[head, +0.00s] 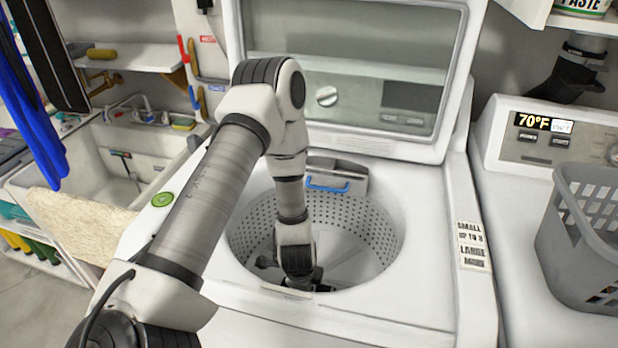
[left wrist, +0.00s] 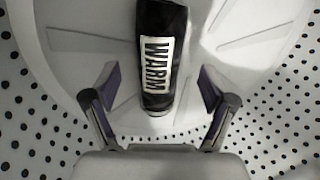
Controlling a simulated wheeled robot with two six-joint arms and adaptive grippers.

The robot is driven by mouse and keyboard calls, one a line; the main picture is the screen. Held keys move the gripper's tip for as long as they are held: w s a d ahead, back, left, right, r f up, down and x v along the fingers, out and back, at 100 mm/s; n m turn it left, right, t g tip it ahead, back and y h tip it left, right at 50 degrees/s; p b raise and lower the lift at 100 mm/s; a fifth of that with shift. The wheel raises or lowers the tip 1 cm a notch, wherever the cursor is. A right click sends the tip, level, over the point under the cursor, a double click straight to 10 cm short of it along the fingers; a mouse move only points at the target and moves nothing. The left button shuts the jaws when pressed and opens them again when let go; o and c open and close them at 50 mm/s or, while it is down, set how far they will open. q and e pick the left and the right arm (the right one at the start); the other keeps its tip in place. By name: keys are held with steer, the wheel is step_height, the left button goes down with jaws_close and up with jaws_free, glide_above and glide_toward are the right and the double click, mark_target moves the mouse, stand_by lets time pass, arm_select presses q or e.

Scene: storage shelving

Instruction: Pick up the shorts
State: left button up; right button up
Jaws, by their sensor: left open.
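My left arm reaches down into the open drum (head: 370,228) of a white top-loading washer. My left gripper (head: 294,280) is low inside the drum, near its front rim, partly hidden by the arm. In the left wrist view its two fingers are spread apart, on either side of a dark upright-looking item with a white "WARM" label (left wrist: 157,62). The fingers do not visibly touch this item. No shorts can be clearly made out. My right gripper is not in view.
The washer's raised lid (head: 350,75) stands behind the arm. A grey basket (head: 572,255) sits on the machine (head: 520,240) at the right. A sink (head: 125,160) is at the left. The perforated drum wall (left wrist: 35,125) surrounds the gripper closely.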

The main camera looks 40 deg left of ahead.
arm_select(q)
steer(key=x, duration=0.2)
steer(key=shift+w+f, duration=0.1)
steer(key=shift+f, duration=0.2)
steer(key=shift+r, duration=0.1)
steer(key=shift+c, duration=0.4)
steer(key=c, duration=1.3)
steer(key=shift+r, duration=0.1)
